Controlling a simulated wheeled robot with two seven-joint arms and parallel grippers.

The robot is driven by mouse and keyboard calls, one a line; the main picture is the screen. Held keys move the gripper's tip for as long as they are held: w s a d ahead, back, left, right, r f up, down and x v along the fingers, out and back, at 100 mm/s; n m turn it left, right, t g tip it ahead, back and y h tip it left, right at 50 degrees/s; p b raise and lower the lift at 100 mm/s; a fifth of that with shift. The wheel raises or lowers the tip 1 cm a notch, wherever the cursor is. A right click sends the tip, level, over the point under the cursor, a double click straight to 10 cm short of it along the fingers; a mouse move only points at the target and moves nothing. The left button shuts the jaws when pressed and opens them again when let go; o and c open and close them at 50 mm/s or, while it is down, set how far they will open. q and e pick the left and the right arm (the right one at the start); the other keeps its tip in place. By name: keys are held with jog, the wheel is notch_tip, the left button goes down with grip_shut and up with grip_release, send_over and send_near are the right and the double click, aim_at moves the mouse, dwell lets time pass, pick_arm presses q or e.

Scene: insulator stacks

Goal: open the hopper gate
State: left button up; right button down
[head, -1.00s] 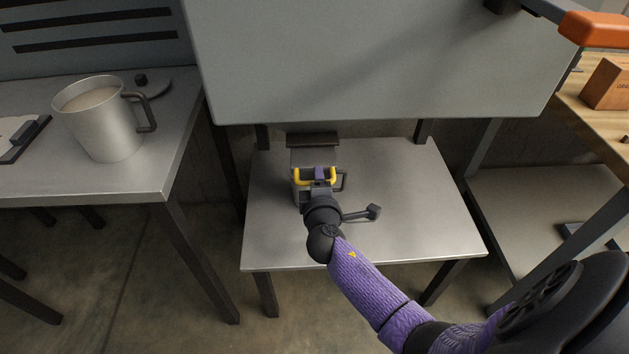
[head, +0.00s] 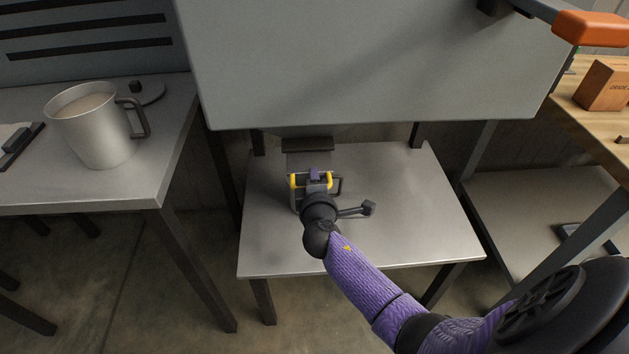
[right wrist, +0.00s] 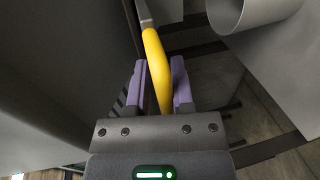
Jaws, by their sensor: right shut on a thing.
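The hopper (head: 370,70) is a large grey box whose front fills the top middle of the head view. Below its lower edge is a grey gate piece (head: 306,160) with a dark upper edge and a yellow handle (head: 295,182). My right gripper (head: 314,175) is shut on the yellow handle, its purple fingers over the bar. In the right wrist view the handle (right wrist: 155,62) runs between the two purple fingers (right wrist: 158,85). The gripper and wrist hide part of the gate piece. My left gripper is not in view.
A low metal table (head: 400,215) lies under the hopper, mostly clear. A metal mug (head: 98,130) stands on the left bench (head: 120,185). At right are a wooden-topped bench (head: 580,92) with a brown box (head: 605,85) and an orange-ended bar (head: 592,28).

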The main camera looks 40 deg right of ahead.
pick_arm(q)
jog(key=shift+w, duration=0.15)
pick_arm(e)
jog(key=shift+s+a+f, duration=0.1)
jog(key=shift+s+f, duration=0.05)
jog(key=shift+f, duration=0.2)
